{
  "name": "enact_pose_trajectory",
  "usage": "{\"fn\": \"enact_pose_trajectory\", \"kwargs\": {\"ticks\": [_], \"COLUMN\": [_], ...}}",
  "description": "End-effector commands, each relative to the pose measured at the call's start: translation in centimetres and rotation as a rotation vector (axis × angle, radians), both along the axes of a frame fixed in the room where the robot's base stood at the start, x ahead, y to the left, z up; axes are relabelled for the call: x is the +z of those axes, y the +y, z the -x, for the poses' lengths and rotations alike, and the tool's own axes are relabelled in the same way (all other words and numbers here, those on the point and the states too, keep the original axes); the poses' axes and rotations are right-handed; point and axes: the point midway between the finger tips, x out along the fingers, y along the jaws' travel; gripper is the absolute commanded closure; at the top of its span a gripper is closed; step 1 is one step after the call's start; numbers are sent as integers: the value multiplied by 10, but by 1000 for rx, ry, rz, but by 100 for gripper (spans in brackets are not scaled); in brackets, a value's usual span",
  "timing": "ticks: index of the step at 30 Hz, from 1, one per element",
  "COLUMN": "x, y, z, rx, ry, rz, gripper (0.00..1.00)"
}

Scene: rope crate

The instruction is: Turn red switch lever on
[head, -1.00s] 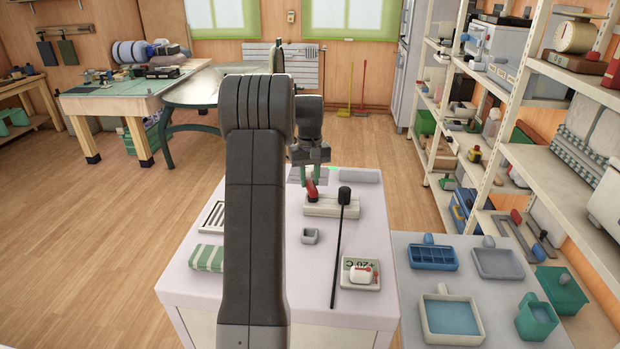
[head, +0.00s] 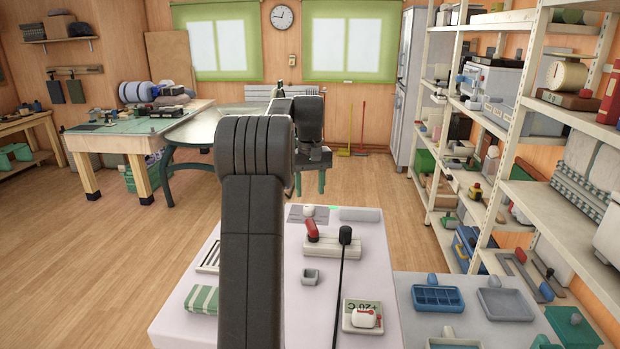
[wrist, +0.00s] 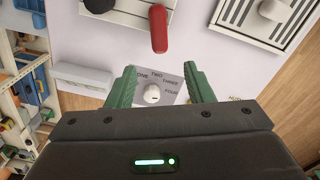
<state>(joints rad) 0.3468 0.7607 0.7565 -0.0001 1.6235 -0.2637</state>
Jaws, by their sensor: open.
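The red lever also shows at the top of the wrist view (wrist: 159,28). My gripper (head: 309,188) is open and empty, above and beyond the red lever and apart from it. In the wrist view its green fingers (wrist: 162,80) are spread on either side of a dial, with the red lever ahead of them.
The rotary dial (wrist: 153,93) is marked ONE to FOUR. Trays (head: 438,298) and shelves stand on the right.

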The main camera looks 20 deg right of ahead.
Motion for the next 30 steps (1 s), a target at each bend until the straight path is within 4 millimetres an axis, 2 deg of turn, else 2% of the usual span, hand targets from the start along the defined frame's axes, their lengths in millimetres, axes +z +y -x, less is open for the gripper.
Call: {"fn": "enact_pose_trajectory", "kwargs": {"ticks": [4,10,24,30], "x": [24,37,37,20], "y": [0,0,0,0], "z": [-1,0,0,0], "rx": [0,0,0,0], "ry": [-2,-1,0,3], "rz": [1,0,0,-1], "gripper": [53,53,53,53]}}
